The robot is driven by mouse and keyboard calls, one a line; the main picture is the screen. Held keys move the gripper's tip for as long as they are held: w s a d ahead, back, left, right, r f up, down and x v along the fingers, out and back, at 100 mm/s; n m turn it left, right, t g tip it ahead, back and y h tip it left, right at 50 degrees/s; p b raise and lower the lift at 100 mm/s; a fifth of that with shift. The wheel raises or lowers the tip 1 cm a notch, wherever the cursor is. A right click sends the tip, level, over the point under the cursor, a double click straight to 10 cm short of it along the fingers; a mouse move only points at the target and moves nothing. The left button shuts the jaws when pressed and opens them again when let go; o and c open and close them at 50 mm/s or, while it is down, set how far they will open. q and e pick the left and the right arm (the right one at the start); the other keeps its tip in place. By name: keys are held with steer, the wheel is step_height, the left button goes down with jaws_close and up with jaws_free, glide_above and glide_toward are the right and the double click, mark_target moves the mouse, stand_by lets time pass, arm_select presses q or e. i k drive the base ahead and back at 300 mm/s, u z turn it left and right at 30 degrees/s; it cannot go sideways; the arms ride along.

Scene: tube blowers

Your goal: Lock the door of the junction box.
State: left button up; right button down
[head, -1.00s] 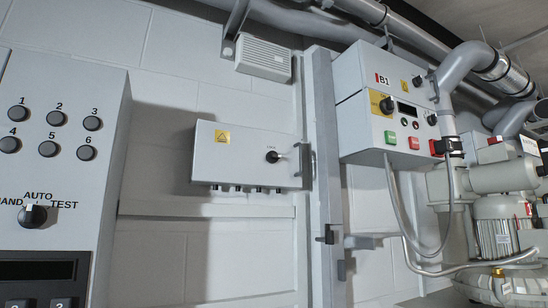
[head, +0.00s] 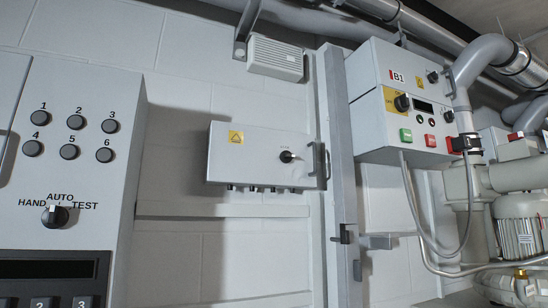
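The junction box (head: 262,157) is a grey box on the white block wall in the middle of the head view. A yellow warning label (head: 236,137) is on its door at the upper left. A black rotary lock knob (head: 287,156) sits on the right part of the door. A grey handle (head: 318,161) stands at the box's right end. The door looks closed against the box; I cannot tell whether it is locked. Neither gripper shows in the head view.
A control panel (head: 75,190) with numbered buttons and a selector fills the left. A grey vertical post (head: 341,150) stands right of the box. The B1 control box (head: 405,100), cables and a pump (head: 518,225) are farther right. A vented grey unit (head: 275,58) hangs above.

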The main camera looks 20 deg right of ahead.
mark_target(286, 156)
steer(key=k, duration=1.2)
steer(key=z, duration=1.15)
steer(key=i, duration=1.85)
steer(key=u, duration=0.75)
